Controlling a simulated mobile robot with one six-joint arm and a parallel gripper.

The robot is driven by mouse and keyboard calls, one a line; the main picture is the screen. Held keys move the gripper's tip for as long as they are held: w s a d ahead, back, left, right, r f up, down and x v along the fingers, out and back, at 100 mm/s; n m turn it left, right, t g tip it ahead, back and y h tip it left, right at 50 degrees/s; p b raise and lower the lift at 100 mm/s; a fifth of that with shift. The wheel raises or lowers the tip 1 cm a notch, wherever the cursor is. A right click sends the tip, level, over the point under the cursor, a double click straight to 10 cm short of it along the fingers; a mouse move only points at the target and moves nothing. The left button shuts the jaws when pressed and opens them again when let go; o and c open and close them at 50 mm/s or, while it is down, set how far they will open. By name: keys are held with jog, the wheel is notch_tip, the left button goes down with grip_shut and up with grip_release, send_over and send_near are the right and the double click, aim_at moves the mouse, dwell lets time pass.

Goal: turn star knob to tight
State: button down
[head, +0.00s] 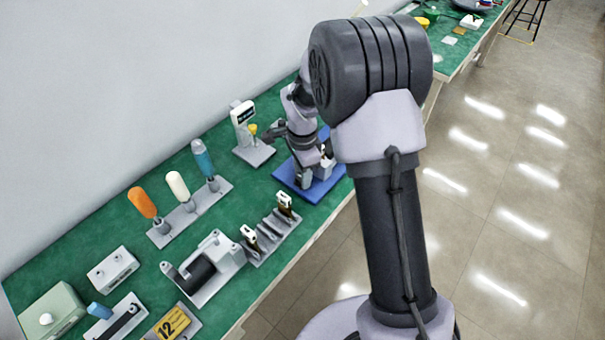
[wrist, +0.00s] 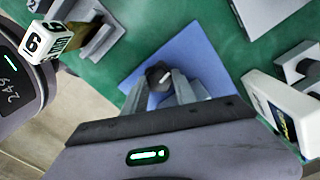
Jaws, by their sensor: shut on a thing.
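The star knob (wrist: 157,73) is a small dark knob with a light mark on its face, in the upper middle of the wrist view. My gripper (wrist: 161,86) is shut on it, with one grey finger on each side. The knob is over a blue base plate (wrist: 203,62). In the head view the blue base plate (head: 289,180) lies on the green bench, and my gripper (head: 315,174) reaches down over it. There my arm and gripper cover most of the fixture, and I cannot make out the knob clearly.
A rack with orange, white and blue handles (head: 188,209) stands to the left. A grey holder with small tagged parts (head: 272,236) is in front, beside a dark roller fixture (head: 204,270).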

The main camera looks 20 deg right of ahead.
jog(key=c, duration=1.3)
grip_release()
jog(key=shift+r, duration=0.1)
notch_tip(320, 180, up, 17)
jog(key=p, duration=0.6)
jog(key=shift+r+p, duration=0.15)
jog(key=shift+p, duration=0.2)
jog(key=s+a+r+n+t, duration=0.15)
jog(key=s+r+n, duration=0.25)
jog(key=s+r, duration=0.4)
jog(key=s+r+n+t, duration=0.1)
jog(key=s+n, duration=0.1)
jog(key=s, duration=0.3)
jog(key=s+a+r+n+t+y, duration=0.1)
jog(key=s+r+n+t, duration=0.1)
jog(key=s, duration=0.4)
jog(key=s+a+r+n+t+y+b, duration=0.1)
jog(key=s+n, duration=0.2)
jog(key=s, duration=0.3)
jog(key=shift+s+a+r+n, duration=0.15)
jog(key=shift+s+a+n, duration=0.1)
jog(key=shift+n, duration=0.15)
